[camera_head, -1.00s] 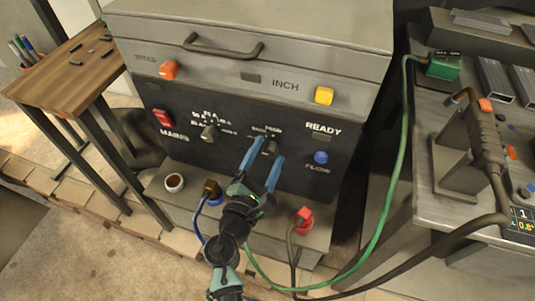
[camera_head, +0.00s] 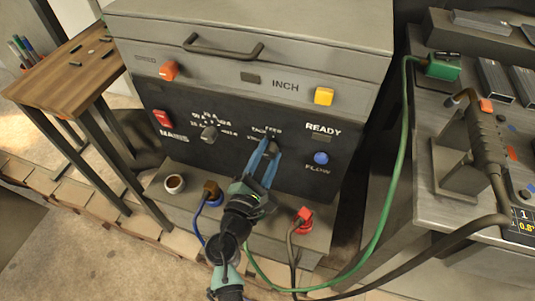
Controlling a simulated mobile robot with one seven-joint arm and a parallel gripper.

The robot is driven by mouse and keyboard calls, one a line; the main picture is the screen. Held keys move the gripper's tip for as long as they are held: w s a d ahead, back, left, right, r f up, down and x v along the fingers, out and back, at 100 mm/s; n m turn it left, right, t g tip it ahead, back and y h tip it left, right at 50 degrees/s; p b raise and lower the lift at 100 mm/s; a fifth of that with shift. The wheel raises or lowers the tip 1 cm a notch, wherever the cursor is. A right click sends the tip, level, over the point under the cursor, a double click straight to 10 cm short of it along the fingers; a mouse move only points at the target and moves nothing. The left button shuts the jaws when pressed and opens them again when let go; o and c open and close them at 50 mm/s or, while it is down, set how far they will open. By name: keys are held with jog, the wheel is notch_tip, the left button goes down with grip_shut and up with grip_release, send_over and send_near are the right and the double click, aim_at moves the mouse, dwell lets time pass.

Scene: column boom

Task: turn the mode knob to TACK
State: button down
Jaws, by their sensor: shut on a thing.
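The mode knob (camera_head: 271,143) is a small dark knob on the black front panel (camera_head: 325,180) of the grey machine. The labels TACK and FEED show just above it, TACK to the left; a label at its lower left is partly covered. My gripper (camera_head: 268,149) reaches up from below, and its blue fingers are shut on the mode knob. The fingers hide most of the knob, so I cannot tell which label it points to.
A dark selector knob (camera_head: 209,133) and a red MAINS switch (camera_head: 162,118) sit to the left. A blue FLOW knob (camera_head: 321,158) is to the right. A green cable (camera_head: 402,140) hangs at the right.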

jog(key=shift+f+m, duration=0.1)
jog(key=shift+m, duration=0.2)
jog(key=m+b, duration=0.3)
jog(key=shift+f+m, duration=0.1)
jog(key=shift+m, duration=0.2)
jog(key=shift+m+b, duration=1.45)
jog(key=shift+m, duration=0.65)
jog(key=shift+r, duration=0.2)
jog(key=shift+c, duration=2.2)
grip_release()
jog(key=v, duration=1.3)
jog(key=shift+r, duration=0.25)
jog(key=shift+d, duration=0.1)
